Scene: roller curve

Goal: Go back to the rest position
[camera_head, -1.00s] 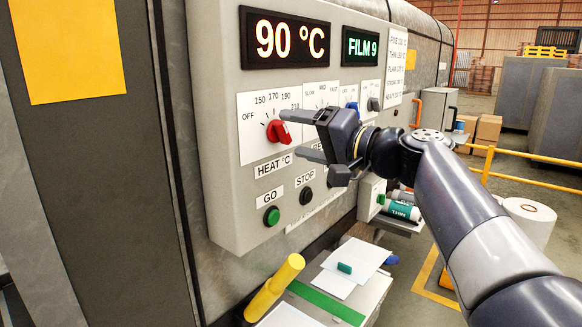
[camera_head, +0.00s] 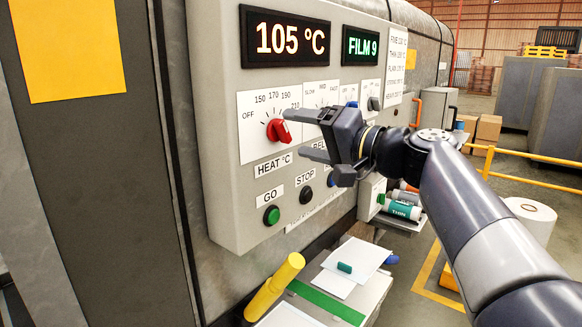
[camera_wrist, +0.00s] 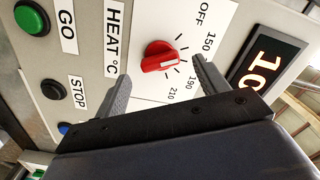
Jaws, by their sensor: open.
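My gripper (camera_head: 312,135) is open and empty in front of the grey control panel (camera_head: 225,190). Its two fingers point left, toward the red heat knob (camera_head: 279,131), and stand apart from it. In the wrist view the red knob (camera_wrist: 161,57) shows beyond the gap between the fingertips (camera_wrist: 165,83), with nothing held. My arm reaches in from the lower right and hides part of the panel's right side.
A green GO button (camera_head: 271,215) and a dark STOP button (camera_head: 306,195) sit below the knob. A yellow cylindrical handle (camera_head: 274,287) rises below the panel. A yellow railing (camera_head: 535,157) and a white roll (camera_head: 532,222) stand at right. Open floor lies beyond the railing.

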